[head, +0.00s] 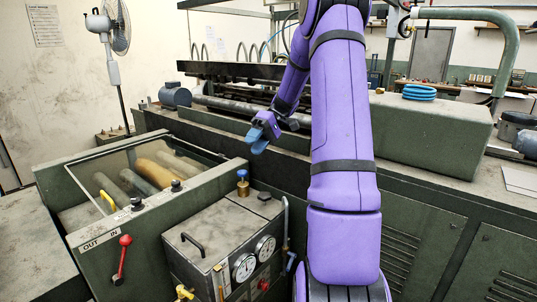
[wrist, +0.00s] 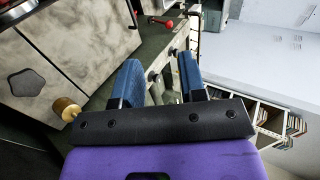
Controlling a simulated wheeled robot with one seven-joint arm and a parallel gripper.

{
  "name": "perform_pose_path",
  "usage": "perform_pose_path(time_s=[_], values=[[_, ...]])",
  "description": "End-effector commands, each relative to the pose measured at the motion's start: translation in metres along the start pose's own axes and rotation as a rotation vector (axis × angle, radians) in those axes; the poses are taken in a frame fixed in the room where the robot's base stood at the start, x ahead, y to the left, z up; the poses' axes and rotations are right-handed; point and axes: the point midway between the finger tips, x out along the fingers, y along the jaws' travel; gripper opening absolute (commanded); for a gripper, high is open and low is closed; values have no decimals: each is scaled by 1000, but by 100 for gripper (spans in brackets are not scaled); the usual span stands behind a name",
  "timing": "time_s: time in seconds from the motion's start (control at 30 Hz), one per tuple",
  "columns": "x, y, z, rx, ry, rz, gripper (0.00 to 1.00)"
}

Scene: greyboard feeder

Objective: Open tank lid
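The tank is a grey-green box with gauges on its front. Its worn pale lid (head: 215,228) lies flat and looks closed, with a black bar handle (head: 192,244) near its left side. In the wrist view the lid (wrist: 88,35) is at upper left, with the handle (wrist: 131,13) near the top edge. My gripper (head: 258,138) is above and behind the tank, apart from the lid and handle. In the wrist view its two blue fingers (wrist: 158,75) stand apart with nothing held between them.
A brass fitting with a blue top (head: 242,183) stands at the tank's back edge. A glass-covered bin (head: 75,228) with rolls and a red lever (head: 122,256) is at left. A pipe (head: 284,225) runs up the tank's right side. A long machine stands behind.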

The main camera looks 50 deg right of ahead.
Motion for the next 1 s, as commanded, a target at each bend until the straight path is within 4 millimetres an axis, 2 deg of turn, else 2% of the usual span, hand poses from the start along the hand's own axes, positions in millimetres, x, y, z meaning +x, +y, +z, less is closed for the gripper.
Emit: perform_pose_path(time_s=[0.3, 0.5, 0.7, 1.0], values=[[24, -23, 59, 2, 1, 2, 38], [35, -32, 84, 1, 0, 2, 38], [40, -36, 95, 0, 1, 1, 38], [40, -36, 96, 0, 1, 1, 38]])
